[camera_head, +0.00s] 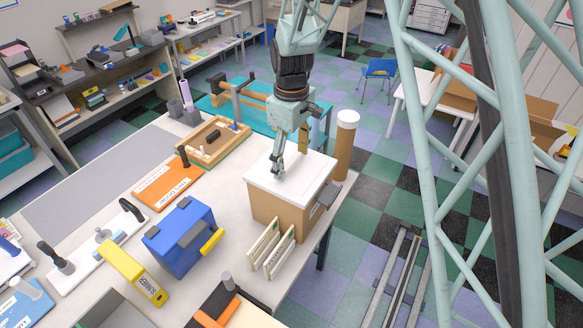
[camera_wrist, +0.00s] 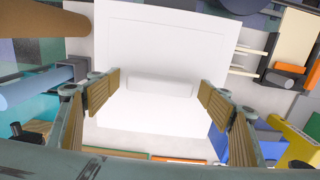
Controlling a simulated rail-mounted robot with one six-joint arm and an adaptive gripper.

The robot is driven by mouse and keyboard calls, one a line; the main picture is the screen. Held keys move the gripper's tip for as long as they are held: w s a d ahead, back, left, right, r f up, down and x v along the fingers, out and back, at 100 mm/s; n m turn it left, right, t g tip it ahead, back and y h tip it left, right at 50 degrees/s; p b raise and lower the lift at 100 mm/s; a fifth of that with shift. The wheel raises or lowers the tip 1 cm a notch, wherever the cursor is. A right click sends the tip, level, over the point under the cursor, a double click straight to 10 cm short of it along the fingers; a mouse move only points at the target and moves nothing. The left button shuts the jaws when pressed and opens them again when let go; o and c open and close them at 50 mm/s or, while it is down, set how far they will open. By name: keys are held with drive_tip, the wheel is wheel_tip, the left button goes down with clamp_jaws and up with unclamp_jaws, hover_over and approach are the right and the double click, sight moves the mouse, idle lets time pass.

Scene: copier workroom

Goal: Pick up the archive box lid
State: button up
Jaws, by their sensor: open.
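The archive box (camera_head: 283,208) is a brown cardboard box on the white worktable, with a white lid (camera_head: 304,173) sitting flat on top. In the wrist view the lid (camera_wrist: 168,40) fills the middle, with a raised white bar (camera_wrist: 160,86) across it. My gripper (camera_head: 290,160) is above the lid, pointing down. In the wrist view my gripper (camera_wrist: 160,98) is open, with one brown-padded finger to each side of the raised bar and a gap on both sides. I cannot tell the exact height of the fingertips above the lid.
A brown tube (camera_head: 344,148) stands right behind the box. A blue case (camera_head: 180,238), white file racks (camera_head: 271,248) and a yellow binder (camera_head: 133,272) stand in front and to the left. A wooden tray (camera_head: 212,142) lies to the left behind. The table edge is close on the right.

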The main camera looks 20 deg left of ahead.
sight(291, 160)
idle(0.4)
drive_tip(key=c, duration=1)
drive_tip(key=shift+r, duration=0.15)
drive_tip(key=shift+r, duration=1.55)
drive_tip(key=s+d+b, duration=0.1)
drive_tip(key=s, duration=0.4)
drive_tip(key=s+d+r, duration=0.1)
drive_tip(key=s+d, duration=0.1)
drive_tip(key=s, duration=0.3)
drive_tip(key=s+d+b, duration=0.1)
drive_tip(key=s, duration=0.4)
drive_tip(key=shift+s+d+r+b, duration=0.15)
drive_tip(key=shift+d+r+b, duration=0.15)
drive_tip(key=shift+r+b, duration=0.05)
